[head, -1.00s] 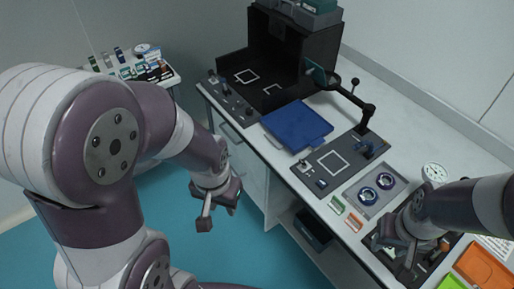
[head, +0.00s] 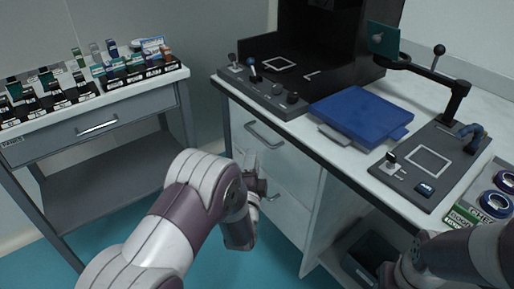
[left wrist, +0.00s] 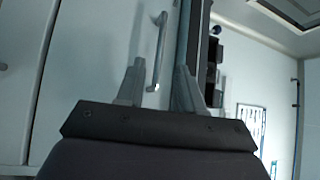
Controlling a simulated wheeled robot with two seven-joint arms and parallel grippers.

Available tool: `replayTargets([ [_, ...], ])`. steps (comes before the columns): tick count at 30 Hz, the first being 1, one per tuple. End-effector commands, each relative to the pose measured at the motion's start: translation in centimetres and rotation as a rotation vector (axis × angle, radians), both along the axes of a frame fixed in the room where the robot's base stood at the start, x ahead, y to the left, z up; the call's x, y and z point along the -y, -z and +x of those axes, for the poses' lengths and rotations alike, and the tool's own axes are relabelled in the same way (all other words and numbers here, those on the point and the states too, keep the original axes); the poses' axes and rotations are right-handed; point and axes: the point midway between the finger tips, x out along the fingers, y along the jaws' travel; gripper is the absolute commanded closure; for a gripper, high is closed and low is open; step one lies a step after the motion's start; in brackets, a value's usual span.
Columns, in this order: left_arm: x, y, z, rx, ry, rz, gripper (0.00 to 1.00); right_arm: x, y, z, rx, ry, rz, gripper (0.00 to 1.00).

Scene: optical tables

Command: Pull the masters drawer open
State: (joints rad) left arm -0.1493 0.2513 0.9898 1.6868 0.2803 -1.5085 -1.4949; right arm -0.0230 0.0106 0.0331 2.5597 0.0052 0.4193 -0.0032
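A white cabinet under the optical table has an upper drawer (head: 285,150) with a bar handle (head: 264,135); it looks shut. A lower handle (head: 271,196) shows just right of my left gripper (head: 258,183). No readable label shows which drawer is the masters drawer. In the left wrist view my left gripper (left wrist: 158,84) is open, with two separated fingers and nothing between the tips. A metal bar handle (left wrist: 160,45) on a pale front lies beyond the fingertips, apart from them. My right gripper (head: 400,276) is partly cut off at the bottom right; its fingers are unclear.
A grey cart (head: 40,150) at left has a handled drawer (head: 95,128) and several small boxes on top. A blue case (head: 360,115), a black enclosure (head: 335,40) and a jointed arm stand (head: 435,75) are on the table. A dark bin (head: 370,258) sits below.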

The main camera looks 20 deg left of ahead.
Motion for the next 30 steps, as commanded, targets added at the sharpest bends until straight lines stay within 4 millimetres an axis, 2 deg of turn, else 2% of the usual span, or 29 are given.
replayTargets([
  [6,-0.8,-0.5,5.6,0.001,-0.002,-0.002,0.63,0.0,1.7,0.0,0.0,0.0,0.0,0.57],
  [12,-1.2,-1.2,9.1,-0.001,0.0,-0.002,0.63,0.0,2.5,0.0,-0.001,0.0,0.0,0.57],
  [16,-1.3,-1.4,9.9,-0.003,0.001,-0.002,0.63,0.0,2.6,0.0,-0.001,0.0,0.0,0.57],
  [23,-1.3,-1.5,10.0,-0.003,0.001,-0.003,0.63,0.0,2.6,0.0,-0.001,0.0,0.0,0.57],
  [24,-1.3,-1.5,10.0,-0.003,0.001,-0.003,0.76,0.0,2.6,0.0,-0.001,0.0,0.0,0.57],
  [26,-1.3,-1.5,10.0,-0.003,0.001,-0.003,0.96,0.0,2.6,0.0,-0.001,0.0,0.0,0.57],
  [27,-1.3,-1.5,10.0,-0.003,0.001,-0.003,1.0,0.0,2.6,0.0,-0.001,0.0,0.0,0.57],
  [30,-1.3,-1.5,10.0,-0.004,0.001,-0.003,1.0,0.0,2.6,0.0,-0.001,0.0,0.0,0.57],
])
